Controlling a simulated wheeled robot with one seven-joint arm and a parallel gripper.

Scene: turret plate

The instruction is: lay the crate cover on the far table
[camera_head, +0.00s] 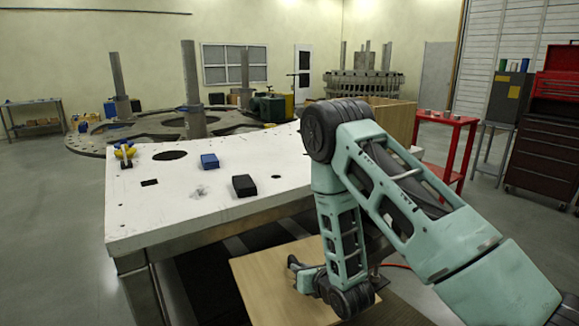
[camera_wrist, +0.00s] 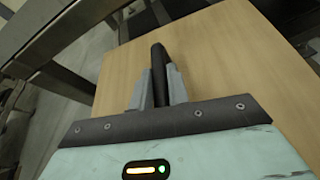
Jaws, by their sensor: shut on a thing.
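The crate cover (camera_head: 262,285) is a flat light-wood panel low at the bottom centre of the head view, beside the white-topped table. It also fills much of the wrist view (camera_wrist: 220,65). My gripper (camera_head: 300,272) is over the panel. In the wrist view my gripper (camera_wrist: 158,88) is shut on a dark upright handle (camera_wrist: 159,60) on the cover. My arm hides the cover's right part, and I cannot tell whether it rests on something. A white-topped table (camera_head: 150,205) and a red table (camera_head: 447,118) at the right show; which is the far table is unclear.
On the white top lie a blue block (camera_head: 210,161), a black block (camera_head: 244,186) and a yellow item (camera_head: 124,152). A wooden box (camera_head: 398,122) stands behind my arm. A dark red tool cabinet (camera_head: 540,150) is at right. Floor at left is clear.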

